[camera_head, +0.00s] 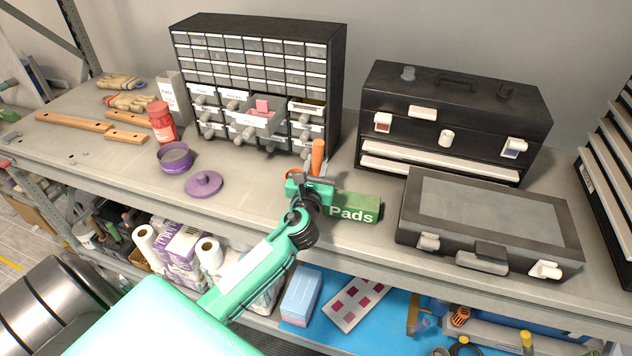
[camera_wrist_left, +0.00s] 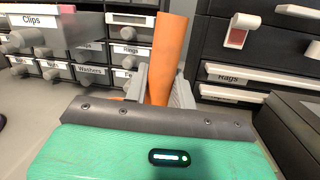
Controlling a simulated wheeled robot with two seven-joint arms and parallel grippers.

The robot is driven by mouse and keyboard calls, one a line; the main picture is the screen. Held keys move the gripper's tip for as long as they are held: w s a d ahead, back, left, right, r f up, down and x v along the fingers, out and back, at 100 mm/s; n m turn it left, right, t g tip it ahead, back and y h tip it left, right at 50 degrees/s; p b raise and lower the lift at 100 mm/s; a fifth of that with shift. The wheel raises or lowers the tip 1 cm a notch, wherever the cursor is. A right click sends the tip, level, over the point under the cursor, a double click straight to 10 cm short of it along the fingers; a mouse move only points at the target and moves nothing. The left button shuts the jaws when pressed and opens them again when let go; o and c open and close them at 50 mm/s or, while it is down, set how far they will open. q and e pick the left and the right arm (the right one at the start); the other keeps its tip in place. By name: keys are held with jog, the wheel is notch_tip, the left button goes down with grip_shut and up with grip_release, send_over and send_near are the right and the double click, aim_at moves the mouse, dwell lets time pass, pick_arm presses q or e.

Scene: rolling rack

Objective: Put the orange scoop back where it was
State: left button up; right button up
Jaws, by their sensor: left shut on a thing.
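The orange scoop (camera_head: 318,155) shows as an upright, slightly tilted orange handle in front of the drawer cabinet's right side; its lower part is hidden by my gripper. It stands large in the left wrist view (camera_wrist_left: 168,55). My left gripper (camera_head: 317,172) is shut on it, with grey fingers on either side of the handle (camera_wrist_left: 160,88). Another orange piece (camera_wrist_left: 132,88) shows low behind the left finger; I cannot tell whether it belongs to the scoop. My right gripper is in neither view.
The drawer cabinet (camera_head: 340,80) has a Clips drawer (camera_head: 262,122) pulled out. A green Pads box (camera_head: 355,206) lies right beside my gripper. A black toolbox (camera_head: 450,100) and a grey case (camera_head: 490,215) stand right. A purple lid (camera_head: 203,184) lies left, with bare shelf around it.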

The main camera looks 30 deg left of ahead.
pick_arm(q)
notch_tip(320, 180, down, 5)
jog(key=shift+f+b, duration=0.1)
jog(key=shift+b, duration=0.25)
jog(key=shift+f, duration=0.3)
jog(key=shift+f, duration=0.1)
jog(key=o, duration=1)
jog(key=shift+o, duration=0.2)
